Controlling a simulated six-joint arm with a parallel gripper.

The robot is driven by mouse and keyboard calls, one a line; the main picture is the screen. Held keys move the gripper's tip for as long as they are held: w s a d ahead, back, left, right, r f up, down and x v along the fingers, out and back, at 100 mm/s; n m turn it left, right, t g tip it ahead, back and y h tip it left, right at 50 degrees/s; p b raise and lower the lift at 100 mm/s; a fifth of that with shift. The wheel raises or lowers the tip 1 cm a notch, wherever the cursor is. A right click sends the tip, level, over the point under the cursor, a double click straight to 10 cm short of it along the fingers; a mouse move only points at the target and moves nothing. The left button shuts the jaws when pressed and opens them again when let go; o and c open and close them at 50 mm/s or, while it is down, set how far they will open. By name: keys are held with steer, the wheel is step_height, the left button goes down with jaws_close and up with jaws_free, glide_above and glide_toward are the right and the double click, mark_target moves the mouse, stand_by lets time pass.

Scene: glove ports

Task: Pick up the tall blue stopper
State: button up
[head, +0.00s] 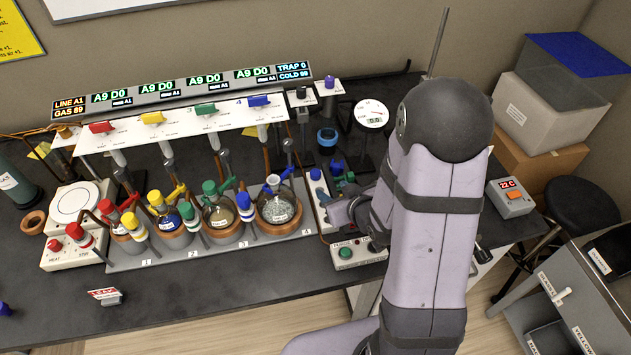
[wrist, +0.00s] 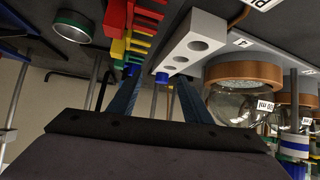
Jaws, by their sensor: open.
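A blue stopper (head: 316,174) stands at the far end of a white block (head: 321,200) on the bench, right of the flask row. In the wrist view a blue piece (wrist: 162,77) shows at the end of the white block (wrist: 195,45), which has round holes. My gripper (wrist: 157,88) is open and empty; its two dark fingers appear on either side of that blue piece, with a gap. In the head view my gripper (head: 345,210) is beside the block, its fingertips hard to make out. The stopper's lower part is hidden.
A rack of coloured clips (wrist: 135,30) lies close beside the block. Flasks in copper-coloured heaters (head: 279,215) stand left, and a control box with a green button (head: 350,253) is in front. Another blue piece (head: 4,309) lies at the left edge.

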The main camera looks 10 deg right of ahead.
mark_target(315, 172)
steer(key=shift+w+a+f+t+y+b, duration=0.15)
steer(key=shift+w+a+t+y+b, duration=0.2)
steer(key=shift+w+t, duration=0.35)
steer(key=shift+w+a+r+t, duration=0.2)
steer(key=shift+r+t, duration=0.2)
steer(key=shift+t, duration=0.2)
steer(key=shift+x, duration=1.05)
steer(key=shift+w+a+f+p, duration=0.1)
steer(key=shift+w+a+p, duration=0.05)
steer(key=shift+w+p, duration=0.35)
steer(key=p+x, duration=0.1)
steer(key=x, duration=0.1)
steer(key=shift+w+f, duration=0.1)
steer(key=shift+w, duration=0.25)
steer(key=shift+w+a+f+p, duration=0.15)
steer(key=shift+w+f+p, duration=0.2)
steer(key=shift+w, duration=0.25)
steer(key=c, duration=1.1)
